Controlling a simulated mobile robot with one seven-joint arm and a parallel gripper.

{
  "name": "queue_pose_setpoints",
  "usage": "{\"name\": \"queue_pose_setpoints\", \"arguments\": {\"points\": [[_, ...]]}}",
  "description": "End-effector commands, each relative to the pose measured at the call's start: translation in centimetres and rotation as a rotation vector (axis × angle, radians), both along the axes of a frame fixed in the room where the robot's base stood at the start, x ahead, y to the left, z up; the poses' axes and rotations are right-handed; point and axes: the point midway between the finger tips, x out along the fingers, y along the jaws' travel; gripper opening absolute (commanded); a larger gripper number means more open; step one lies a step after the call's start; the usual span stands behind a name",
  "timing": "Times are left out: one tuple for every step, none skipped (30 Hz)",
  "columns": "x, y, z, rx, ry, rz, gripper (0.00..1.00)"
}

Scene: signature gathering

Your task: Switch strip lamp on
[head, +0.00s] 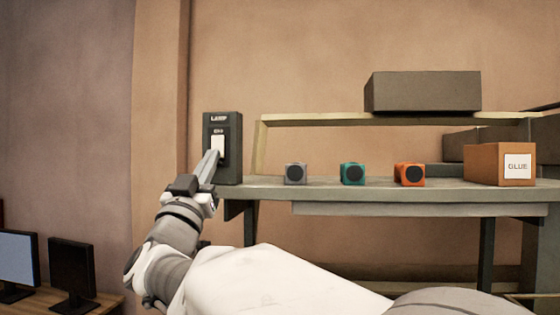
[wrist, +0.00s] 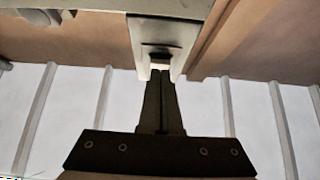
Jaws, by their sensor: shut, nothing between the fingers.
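The strip lamp's switch box (head: 232,170) is a dark upright box marked "LAMP", standing at the left end of the shelf. A pale rocker switch (head: 219,145) is on its front face. My gripper (head: 214,153) is shut and empty, with its tips right at the lower part of the rocker in the head view; I cannot tell for sure whether they touch it. In the wrist view my gripper (wrist: 159,76) points up at the box (wrist: 170,32), its tips at the lower end of the switch. The strip lamp itself is not clearly seen.
A dark box (head: 422,91) rests on the upper rail. Two monitors (head: 72,270) stand low at the left.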

Motion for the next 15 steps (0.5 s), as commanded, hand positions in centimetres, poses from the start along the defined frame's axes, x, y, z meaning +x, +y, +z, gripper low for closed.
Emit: {"name": "queue_pose_setpoints", "arguments": {"points": [[-0.02,0.03,-0.02,0.000,0.000,0.000,0.00],[-0.04,0.03,-0.02,0.000,0.000,0.000,0.00],[-0.03,0.03,-0.02,0.000,0.000,0.000,0.00],[-0.03,0.03,-0.02,0.000,0.000,0.000,0.00],[-0.03,0.03,-0.02,0.000,0.000,0.000,0.00],[-0.03,0.02,-0.02,-0.001,0.000,-0.001,0.00],[-0.03,0.02,-0.02,-0.001,0.000,-0.001,0.00],[-0.03,0.02,-0.02,-0.001,0.000,-0.001,0.00],[-0.03,0.02,-0.02,-0.001,0.000,-0.001,0.00],[-0.03,0.02,-0.02,0.000,0.000,0.000,0.00],[-0.02,0.01,-0.03,0.001,0.000,-0.001,0.00],[0.00,0.01,-0.09,0.000,-0.002,-0.001,0.00],[0.04,0.01,-0.17,0.000,-0.004,-0.001,0.00],[0.10,0.00,-0.28,-0.001,-0.008,-0.001,0.00],[0.22,-0.04,-0.43,-0.001,-0.016,-0.002,0.00]]}}
